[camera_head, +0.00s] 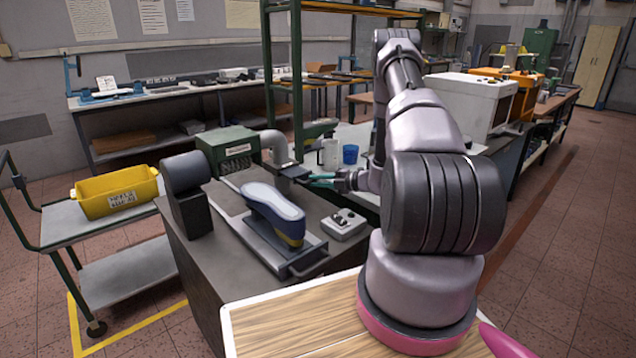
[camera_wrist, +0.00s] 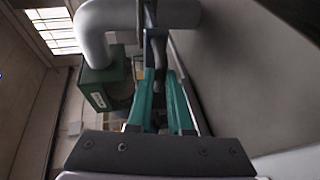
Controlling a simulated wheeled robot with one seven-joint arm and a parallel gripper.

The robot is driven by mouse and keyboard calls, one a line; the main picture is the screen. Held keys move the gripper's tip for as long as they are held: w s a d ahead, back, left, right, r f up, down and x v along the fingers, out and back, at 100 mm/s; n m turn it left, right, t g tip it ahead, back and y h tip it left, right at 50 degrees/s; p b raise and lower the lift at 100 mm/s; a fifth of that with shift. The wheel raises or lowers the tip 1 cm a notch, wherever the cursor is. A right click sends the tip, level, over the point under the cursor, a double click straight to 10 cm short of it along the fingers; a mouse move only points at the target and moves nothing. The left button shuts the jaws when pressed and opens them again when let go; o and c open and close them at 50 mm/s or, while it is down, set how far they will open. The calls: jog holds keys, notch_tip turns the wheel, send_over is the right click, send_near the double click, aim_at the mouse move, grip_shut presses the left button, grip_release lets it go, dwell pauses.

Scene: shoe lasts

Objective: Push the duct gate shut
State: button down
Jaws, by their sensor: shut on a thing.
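The duct is a grey elbow pipe (camera_head: 272,143) beside a green box; it also shows large in the wrist view (camera_wrist: 100,28). The duct gate (camera_head: 293,171) is a small dark plate at the pipe's lower end, and its edge stands upright in the wrist view (camera_wrist: 150,22). My gripper (camera_head: 318,180) reaches in from the right with its teal fingers at the gate. In the wrist view my gripper (camera_wrist: 160,80) is shut on a thin grey part of the gate between the fingertips. How far the gate is slid in cannot be told.
A shoe last (camera_head: 272,205) sits on a metal plate on the dark bench. A small control box (camera_head: 344,224) stands to its right. The green box (camera_head: 228,147) is behind. A blue cup (camera_head: 350,154) and white jug (camera_head: 328,153) stand behind my gripper.

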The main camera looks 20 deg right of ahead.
aim_at(308, 174)
jog(key=w, duration=0.2)
jog(key=w+a, duration=0.1)
jog(key=w, duration=0.1)
jog(key=w+a, duration=0.1)
jog(key=w, duration=0.1)
jog(key=shift+w+a, duration=0.15)
jog(key=shift+w, duration=0.2)
jog(key=c, duration=0.8)
grip_release()
jog(key=shift+a, duration=0.1)
jog(key=shift+c, duration=0.2)
